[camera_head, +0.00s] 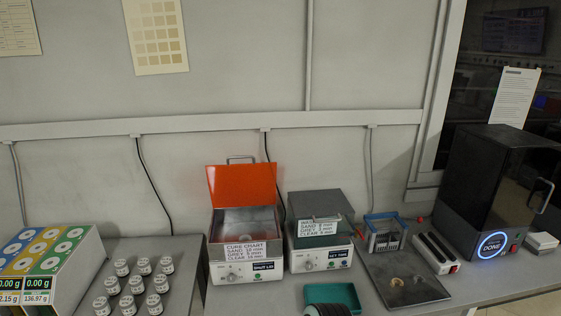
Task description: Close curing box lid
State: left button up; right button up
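The curing box (246,273) is a silver-grey bench unit in the middle of the counter, with a cure chart label, a dial and a black "SHUT LID" tag on its front. Its orange lid (241,186) stands raised at the back, tilted up, with a metal handle (241,159) at its top edge. The box's opening (245,221) shows below the lid; its contents are unclear.
A similar wash unit (319,262) with a grey lid stands close on the right. Several small jars (139,284) stand to the left. A green tray (333,293) lies in front, a dark mat (403,284) to the right, and a black machine (498,190) at far right.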

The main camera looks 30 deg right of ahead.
aim_at(254, 183)
jog(key=z, duration=0.85)
